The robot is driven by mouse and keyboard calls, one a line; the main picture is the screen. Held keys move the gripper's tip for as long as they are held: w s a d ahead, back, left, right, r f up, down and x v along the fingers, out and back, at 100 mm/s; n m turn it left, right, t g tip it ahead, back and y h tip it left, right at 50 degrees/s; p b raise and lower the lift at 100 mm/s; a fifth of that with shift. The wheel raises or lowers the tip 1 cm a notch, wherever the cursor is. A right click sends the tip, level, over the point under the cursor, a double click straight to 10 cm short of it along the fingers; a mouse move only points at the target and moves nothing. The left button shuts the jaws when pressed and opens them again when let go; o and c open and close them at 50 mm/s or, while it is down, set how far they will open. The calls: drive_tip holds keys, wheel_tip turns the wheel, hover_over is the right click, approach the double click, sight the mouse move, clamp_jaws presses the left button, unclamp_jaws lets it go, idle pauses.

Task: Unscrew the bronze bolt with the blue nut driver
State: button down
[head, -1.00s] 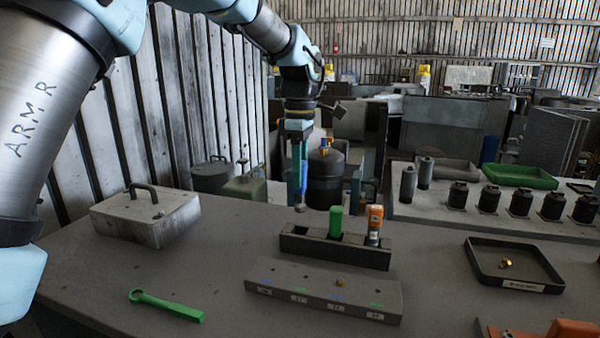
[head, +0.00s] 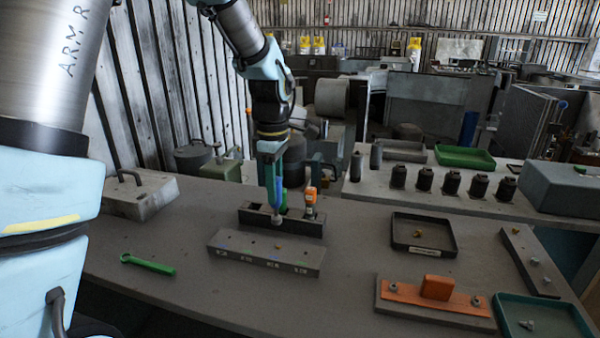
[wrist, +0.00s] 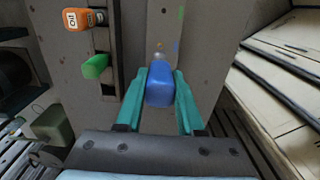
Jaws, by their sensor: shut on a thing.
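My gripper (head: 272,158) is shut on the blue nut driver (head: 278,190), which hangs upright, tip down. In the wrist view the blue handle (wrist: 160,85) sits between my teal fingertips (wrist: 160,90). In the head view its tip is over the front of the black rack, behind and above the grey block (head: 225,241). A small bronze bolt (head: 278,247) shows on top of this block. Another brass-coloured bolt (head: 446,223) lies in the black tray (head: 412,248). The tip appears apart from the block.
The black rack (head: 311,228) holds a green-handled tool (head: 283,202) and an orange-handled one (head: 310,198). A green wrench (head: 148,264) lies front left. An orange fixture (head: 436,288) and a teal tray (head: 550,312) stand at the right. A grey lidded box (head: 140,195) stands far left.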

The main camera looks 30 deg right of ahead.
sight(277, 210)
drive_tip(key=shift+s+f, duration=0.1)
drive_tip(key=shift+f, duration=0.05)
drive_tip(key=shift+d+f+b, duration=0.1)
drive_tip(key=shift+f+b, duration=0.65)
drive_tip(key=shift+b, duration=0.05)
drive_tip(key=shift+f+b, duration=1.35)
drive_tip(key=shift+f, duration=0.7)
drive_tip(key=shift+f, duration=0.25)
